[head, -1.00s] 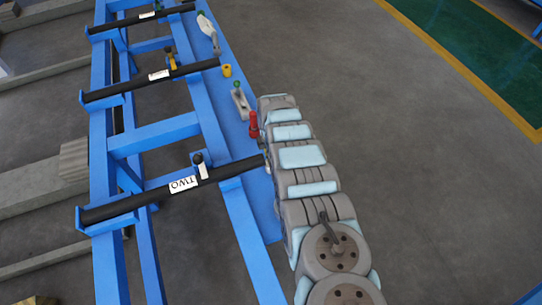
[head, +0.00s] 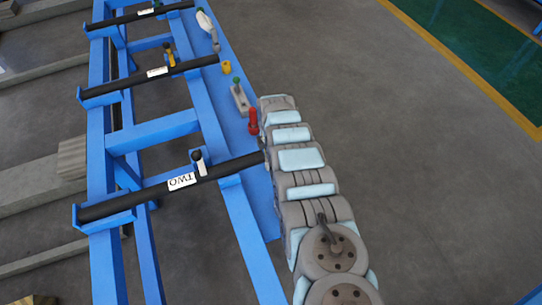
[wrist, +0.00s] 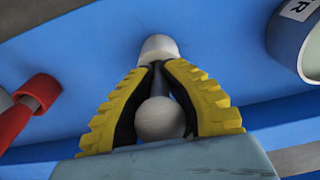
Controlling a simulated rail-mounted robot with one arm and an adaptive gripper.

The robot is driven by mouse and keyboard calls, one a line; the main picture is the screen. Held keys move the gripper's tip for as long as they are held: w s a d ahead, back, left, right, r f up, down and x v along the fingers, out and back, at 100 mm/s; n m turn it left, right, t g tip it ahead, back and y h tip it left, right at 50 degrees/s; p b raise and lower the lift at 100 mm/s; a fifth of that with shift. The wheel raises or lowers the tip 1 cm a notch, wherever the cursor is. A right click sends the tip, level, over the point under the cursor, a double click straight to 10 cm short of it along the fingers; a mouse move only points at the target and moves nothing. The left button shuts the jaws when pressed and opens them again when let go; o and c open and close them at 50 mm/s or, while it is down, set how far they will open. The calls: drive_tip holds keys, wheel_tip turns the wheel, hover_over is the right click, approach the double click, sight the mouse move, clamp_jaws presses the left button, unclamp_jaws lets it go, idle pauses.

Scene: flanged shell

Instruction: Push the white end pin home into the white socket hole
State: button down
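In the wrist view, the white end pin shows as a round white knob (wrist: 160,118) with a dark stem running away from me. The stem meets a white rounded fitting (wrist: 159,47), apparently the socket, on the blue surface. I cannot see the hole or how deep the pin sits. My gripper (wrist: 158,68) has yellow ridged fingers with dark inner faces, closed in on both sides of the stem and knob. It looks shut on the pin. In the head view, my arm hides the gripper, the pin and the socket.
A red fitting (wrist: 30,108) is left of my gripper in the wrist view. In the head view, the blue frame (head: 155,132) carries black bars, including one labelled TWO (head: 182,181). Floor to the right is clear.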

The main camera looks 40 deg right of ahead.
drive_tip(key=shift+f+b, duration=0.3)
drive_tip(key=shift+f, duration=0.05)
drive_tip(key=c, duration=1.2)
unclamp_jaws()
drive_tip(key=shift+o, duration=0.2)
drive_tip(key=shift+r, duration=0.2)
drive_tip(key=shift+d+r, duration=0.1)
drive_tip(key=shift+r, duration=5.75)
drive_tip(key=shift+w+r, duration=0.1)
